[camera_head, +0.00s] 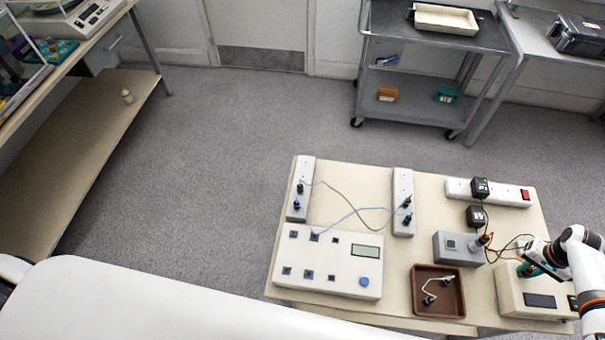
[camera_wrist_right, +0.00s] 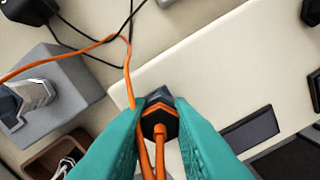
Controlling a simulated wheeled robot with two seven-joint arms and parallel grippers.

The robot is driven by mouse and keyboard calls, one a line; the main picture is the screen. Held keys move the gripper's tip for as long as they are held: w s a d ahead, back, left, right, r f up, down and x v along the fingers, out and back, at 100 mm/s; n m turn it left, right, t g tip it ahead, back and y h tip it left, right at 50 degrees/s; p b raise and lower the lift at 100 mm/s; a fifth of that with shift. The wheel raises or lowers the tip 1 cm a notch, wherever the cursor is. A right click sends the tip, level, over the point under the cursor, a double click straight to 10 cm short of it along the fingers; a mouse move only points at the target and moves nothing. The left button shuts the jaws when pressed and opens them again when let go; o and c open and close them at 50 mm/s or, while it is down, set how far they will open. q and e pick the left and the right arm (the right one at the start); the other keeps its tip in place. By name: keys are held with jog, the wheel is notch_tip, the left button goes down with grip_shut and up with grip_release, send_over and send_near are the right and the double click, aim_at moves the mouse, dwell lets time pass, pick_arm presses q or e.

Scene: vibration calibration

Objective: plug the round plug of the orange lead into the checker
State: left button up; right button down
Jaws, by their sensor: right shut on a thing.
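My right gripper (camera_head: 530,268) has teal fingers, which also show in the right wrist view (camera_wrist_right: 157,125). They are shut on a black plug with an orange collar (camera_wrist_right: 158,112), at the end of the orange lead (camera_wrist_right: 127,75). The gripper and plug are over the cream box with a dark display (camera_head: 540,300), at the table's right; it fills much of the wrist view (camera_wrist_right: 225,75). Whether the plug touches it, I cannot tell. The plug's front end is hidden. The lead also runs by a grey box (camera_head: 452,250) with a metallic connector (camera_wrist_right: 30,100). My left gripper is not in view.
A white panel (camera_head: 325,262) with several sockets and a blue button lies at the table's left. A brown tray (camera_head: 440,313) holds a short lead. Power strips (camera_head: 402,190) line the back. Black adapters (camera_head: 481,187) and their cables lie behind the grey box.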

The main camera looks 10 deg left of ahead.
jog(key=shift+m, duration=0.4)
jog(key=shift+m+p, duration=0.7)
jog(key=shift+m, duration=0.7)
jog(key=shift+m, duration=0.3)
jog(key=shift+m+p, duration=0.45)
jog(key=shift+m, duration=1.35)
jog(key=shift+m+p, duration=0.5)
jog(key=shift+m, duration=1.5)
